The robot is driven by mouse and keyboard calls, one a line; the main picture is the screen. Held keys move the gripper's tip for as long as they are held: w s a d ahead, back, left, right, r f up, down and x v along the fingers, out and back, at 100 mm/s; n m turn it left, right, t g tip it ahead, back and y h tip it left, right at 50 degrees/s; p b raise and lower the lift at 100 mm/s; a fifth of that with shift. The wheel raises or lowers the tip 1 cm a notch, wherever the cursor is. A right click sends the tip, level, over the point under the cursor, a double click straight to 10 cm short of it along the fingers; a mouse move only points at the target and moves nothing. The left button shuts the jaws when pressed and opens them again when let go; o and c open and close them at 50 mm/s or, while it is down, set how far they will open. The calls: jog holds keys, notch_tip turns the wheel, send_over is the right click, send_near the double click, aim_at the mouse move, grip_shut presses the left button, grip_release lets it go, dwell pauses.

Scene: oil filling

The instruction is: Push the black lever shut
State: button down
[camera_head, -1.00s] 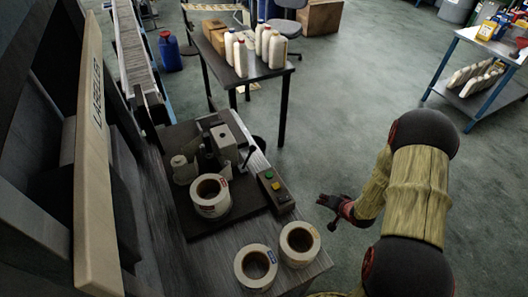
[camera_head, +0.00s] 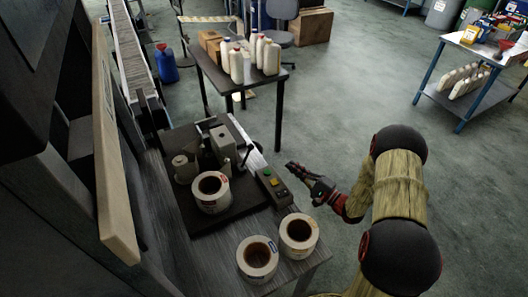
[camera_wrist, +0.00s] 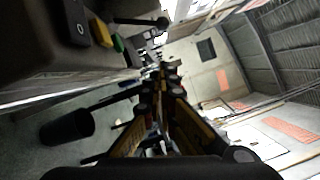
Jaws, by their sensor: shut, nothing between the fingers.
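The black lever (camera_head: 244,157) is a thin rod on the right side of the labelling machine (camera_head: 222,143), just behind the control box. In the wrist view the lever (camera_wrist: 145,21) sticks out from the machine and ends in a round black knob. My gripper (camera_head: 290,166) is shut and empty, out over the floor to the right of the control box. It is apart from the lever. In the wrist view its fingers (camera_wrist: 163,75) point ahead, below and beyond the knob in the picture.
The control box (camera_head: 273,186) with green and yellow buttons stands between my gripper and the machine. Label rolls (camera_head: 257,260) lie on the bench near me. A table (camera_head: 214,71) with white bottles stands behind. Floor right of the bench is clear.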

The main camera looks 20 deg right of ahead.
aim_at(246, 157)
jog(key=a+b+x, duration=0.1)
jog(key=x, duration=0.5)
jog(key=s+a+r+b+x, duration=0.1)
jog(key=b+x, duration=0.1)
jog(key=x, duration=0.4)
jog(key=shift+a+r, duration=0.15)
jog(key=shift+a, duration=0.1)
jog(key=shift+a+r, duration=0.1)
jog(key=shift+r, duration=0.05)
jog(key=shift+a+r+n+p, duration=0.15)
jog(key=shift+a+n+p, duration=0.05)
jog(key=shift+n+p, duration=0.2)
